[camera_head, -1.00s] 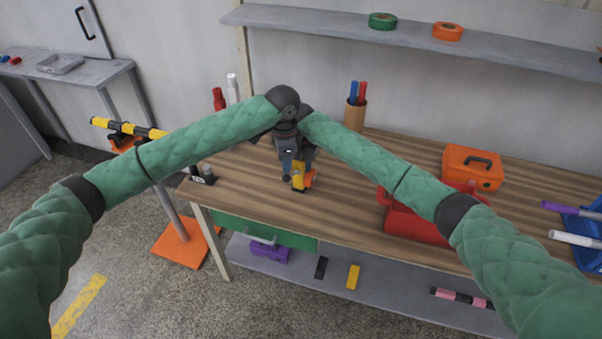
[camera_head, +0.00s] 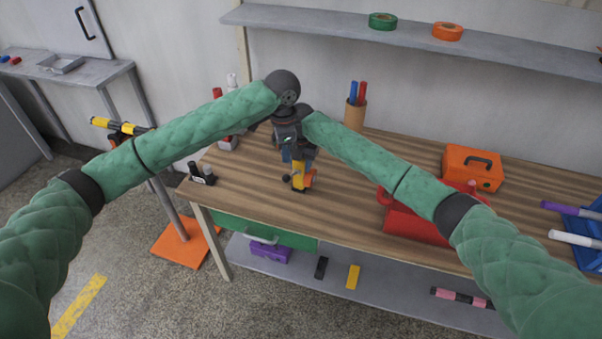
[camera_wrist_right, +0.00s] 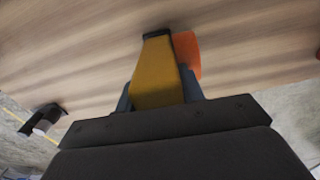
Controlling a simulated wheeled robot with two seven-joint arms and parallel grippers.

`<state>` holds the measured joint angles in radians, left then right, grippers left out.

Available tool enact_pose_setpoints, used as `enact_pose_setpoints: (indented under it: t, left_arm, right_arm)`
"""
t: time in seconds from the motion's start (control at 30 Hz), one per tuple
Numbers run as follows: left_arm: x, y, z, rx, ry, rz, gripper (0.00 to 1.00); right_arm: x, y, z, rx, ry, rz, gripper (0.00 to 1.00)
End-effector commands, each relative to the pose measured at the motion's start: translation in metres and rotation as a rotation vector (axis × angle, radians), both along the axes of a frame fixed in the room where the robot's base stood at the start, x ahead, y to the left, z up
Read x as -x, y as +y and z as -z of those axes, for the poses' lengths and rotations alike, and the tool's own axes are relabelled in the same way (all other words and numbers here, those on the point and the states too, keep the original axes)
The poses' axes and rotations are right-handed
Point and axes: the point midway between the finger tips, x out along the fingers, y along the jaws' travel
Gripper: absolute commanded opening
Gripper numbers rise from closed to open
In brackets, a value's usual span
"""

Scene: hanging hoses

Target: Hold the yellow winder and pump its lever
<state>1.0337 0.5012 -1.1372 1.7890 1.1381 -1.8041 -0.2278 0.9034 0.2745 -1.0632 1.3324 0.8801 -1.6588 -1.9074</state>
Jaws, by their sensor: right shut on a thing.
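The yellow winder (camera_head: 299,172) is upright over the wooden bench, left of its middle, with an orange part (camera_head: 309,178) on its right side. I cannot tell whether its lower end touches the bench. My right gripper (camera_head: 298,157) is shut on the winder from above. In the right wrist view the yellow body (camera_wrist_right: 156,75) sits between the blue-grey fingers, with the orange part (camera_wrist_right: 187,52) beside it. My left arm ends in a dark wrist joint just above my right gripper; the left fingers are hidden or cannot be told apart there.
The bench (camera_head: 345,205) is clear around the winder. A small black-and-white item (camera_head: 201,174) stands at its left edge. A brown holder with pens (camera_head: 355,115) stands behind.

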Motion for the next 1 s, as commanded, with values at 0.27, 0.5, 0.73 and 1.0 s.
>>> enact_pose_setpoints:
  t: [0.27, 0.5, 0.73, 1.0]
  left_arm:
    - [0.0, 0.0, 0.0, 0.0, 0.0, 0.0, 0.13]
    - [0.0, 0.0, 0.0, 0.0, 0.0, 0.0, 0.13]
    - [0.0, 0.0, 0.0, 0.0, 0.0, 0.0, 0.13]
    - [0.0, 0.0, 0.0, 0.0, 0.0, 0.0, 0.13]
  right_arm:
    - [0.0, 0.0, 0.0, 0.0, 0.0, 0.0, 0.58]
    - [0.0, 0.0, 0.0, 0.0, 0.0, 0.0, 0.64]
    - [-0.001, 0.0, -0.011, -0.001, -0.001, -0.001, 0.64]
    - [-0.001, 0.0, -0.058, -0.001, -0.003, 0.0, 0.64]
